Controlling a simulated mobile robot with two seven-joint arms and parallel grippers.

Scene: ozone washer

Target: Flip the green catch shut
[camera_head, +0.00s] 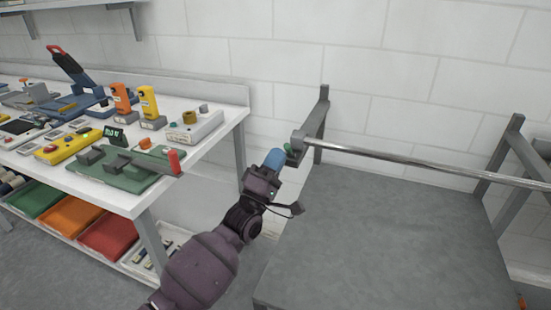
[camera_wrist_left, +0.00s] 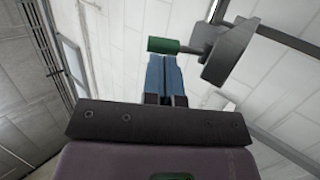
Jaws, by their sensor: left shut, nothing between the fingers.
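The green catch (camera_head: 289,147) is a small green piece beside a grey block (camera_head: 298,142) at the left end of a metal rod, on the left post of a grey frame. In the left wrist view the catch (camera_wrist_left: 164,45) is a green cylinder on a short grey stem that joins the dark grey block (camera_wrist_left: 229,53). My left gripper (camera_head: 274,158) is shut and empty, its blue fingers close together. The fingertips (camera_wrist_left: 166,58) are right at the green cylinder; I cannot tell whether they touch it. My right gripper is not in view.
The metal rod (camera_head: 420,162) crosses above a grey flat surface (camera_head: 385,235) to the right post (camera_head: 502,155). A white bench (camera_head: 215,97) with several devices stands at left, with coloured bins (camera_head: 70,217) beneath. A white block wall is behind.

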